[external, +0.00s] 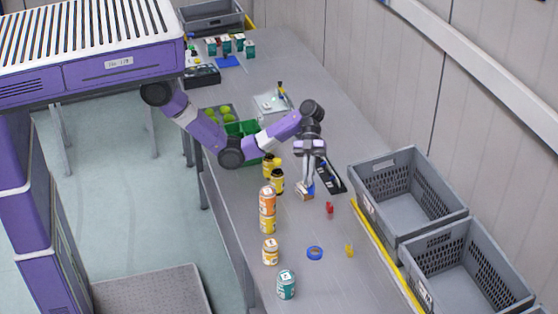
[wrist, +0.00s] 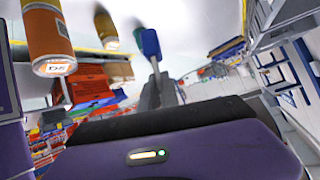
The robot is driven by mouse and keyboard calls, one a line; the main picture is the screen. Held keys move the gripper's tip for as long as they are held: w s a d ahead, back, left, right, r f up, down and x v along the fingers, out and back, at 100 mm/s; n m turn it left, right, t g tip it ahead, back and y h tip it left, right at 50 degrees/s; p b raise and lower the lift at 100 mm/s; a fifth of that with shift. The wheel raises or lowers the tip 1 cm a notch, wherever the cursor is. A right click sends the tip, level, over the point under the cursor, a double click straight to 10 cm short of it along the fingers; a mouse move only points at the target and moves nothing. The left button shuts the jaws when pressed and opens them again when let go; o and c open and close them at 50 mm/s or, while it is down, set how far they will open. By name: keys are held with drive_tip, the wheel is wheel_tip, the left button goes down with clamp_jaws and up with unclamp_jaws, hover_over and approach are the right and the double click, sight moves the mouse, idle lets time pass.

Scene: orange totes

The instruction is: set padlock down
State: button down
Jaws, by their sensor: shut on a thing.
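My gripper (external: 307,186) points down over the middle of the table, just left of a dark tray (external: 329,174). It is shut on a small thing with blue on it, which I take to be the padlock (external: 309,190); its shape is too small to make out. A small pale and tan block shows right at the fingertips, and I cannot tell whether the held thing touches it or the table. In the wrist view a blue and green thing (wrist: 150,44) shows at the end of my gripper.
Orange and yellow jars (external: 267,202), a teal jar (external: 286,285) and a blue ring (external: 315,253) stand or lie nearby. A small red thing (external: 329,209) and a yellow thing (external: 349,249) lie right of them. Grey crates (external: 407,232) line the right edge. Bare tabletop shows between.

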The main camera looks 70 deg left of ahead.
drive_tip(key=shift+s+d+f+n, duration=0.3)
drive_tip(key=shift+d+f+n, duration=0.25)
drive_tip(key=shift+n, duration=0.45)
drive_tip(key=shift+f+n, duration=0.3)
drive_tip(key=shift+f, duration=0.1)
wheel_tip(320, 180, down, 19)
drive_tip(key=p, duration=0.2)
drive_tip(key=shift+a+f+p, duration=0.1)
drive_tip(key=shift+f+p, duration=0.05)
drive_tip(key=shift+p, duration=0.2)
drive_tip(key=shift+f, duration=0.2)
drive_tip(key=c, duration=1.6)
unclamp_jaws()
drive_tip(key=shift+r, duration=0.2)
drive_tip(key=b+v, duration=0.3)
drive_tip(key=v, duration=0.9)
